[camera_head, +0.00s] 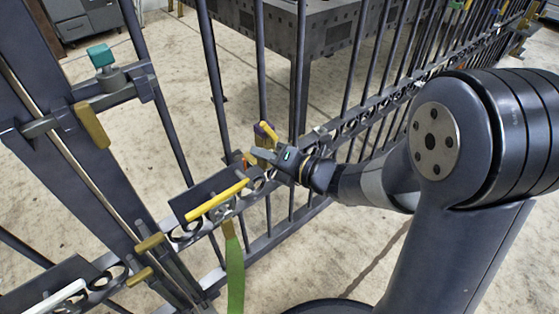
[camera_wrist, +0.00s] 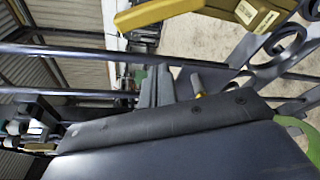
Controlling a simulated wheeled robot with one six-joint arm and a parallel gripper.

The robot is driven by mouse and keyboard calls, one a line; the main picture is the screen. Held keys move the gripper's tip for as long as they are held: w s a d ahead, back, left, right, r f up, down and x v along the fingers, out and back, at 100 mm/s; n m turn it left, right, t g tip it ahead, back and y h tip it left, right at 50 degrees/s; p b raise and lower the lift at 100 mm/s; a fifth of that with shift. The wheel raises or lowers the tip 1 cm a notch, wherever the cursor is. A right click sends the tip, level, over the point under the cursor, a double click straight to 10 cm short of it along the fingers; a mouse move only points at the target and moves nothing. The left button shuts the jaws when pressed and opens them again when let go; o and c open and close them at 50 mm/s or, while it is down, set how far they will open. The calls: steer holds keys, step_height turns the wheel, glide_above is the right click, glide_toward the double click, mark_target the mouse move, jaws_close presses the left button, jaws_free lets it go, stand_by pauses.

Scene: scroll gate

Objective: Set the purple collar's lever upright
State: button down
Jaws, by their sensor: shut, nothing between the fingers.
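The purple collar (camera_head: 260,130) shows as a small patch on an upright bar of the gate in the head view. A short yellow lever (camera_head: 269,132) leans across it, tilted. My gripper (camera_head: 258,155) is just below and in front of the collar, its fingers pointing left and shut with nothing held. Whether the fingers touch the lever cannot be told. My gripper partly hides the collar's lower side. In the wrist view my gripper's grey fingers (camera_wrist: 160,86) are close together; the purple collar cannot be made out there.
A long yellow handle (camera_head: 217,200) on a dark plate and a hanging green strap (camera_head: 234,270) are left of my gripper. A teal-topped latch (camera_head: 102,58) sits on the gate post. Gate bars and scrolls surround my gripper. A dark table (camera_head: 330,30) stands behind.

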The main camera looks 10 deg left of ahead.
mark_target(269, 129)
steer(key=shift+w+d+r, duration=0.15)
steer(key=shift+w+r, duration=0.15)
steer(key=shift+w, duration=0.25)
steer(key=shift+w+d+r, duration=0.15)
steer(key=shift+w+r, duration=0.1)
steer(key=shift+w, duration=0.3)
steer(key=shift+w+d+r, duration=0.15)
steer(key=shift+w+r, duration=0.15)
steer(key=shift+w, duration=0.25)
steer(key=shift+w+d+r+m, duration=0.15)
steer(key=shift+w+r+m, duration=0.05)
steer(key=shift+m, duration=0.5)
steer(key=shift+w+d+r+m+y+b, duration=0.2)
steer(key=shift+m+y, duration=0.15)
steer(key=shift+m, duration=0.25)
steer(key=shift+w+d+r+m+y+b, duration=0.1)
steer(key=shift+w+d+m+y+b, duration=0.1)
steer(key=shift+m+y, duration=0.3)
steer(key=shift+w+d+r, duration=0.15)
steer(key=shift+w, duration=0.15)
steer(key=shift+b, duration=0.3)
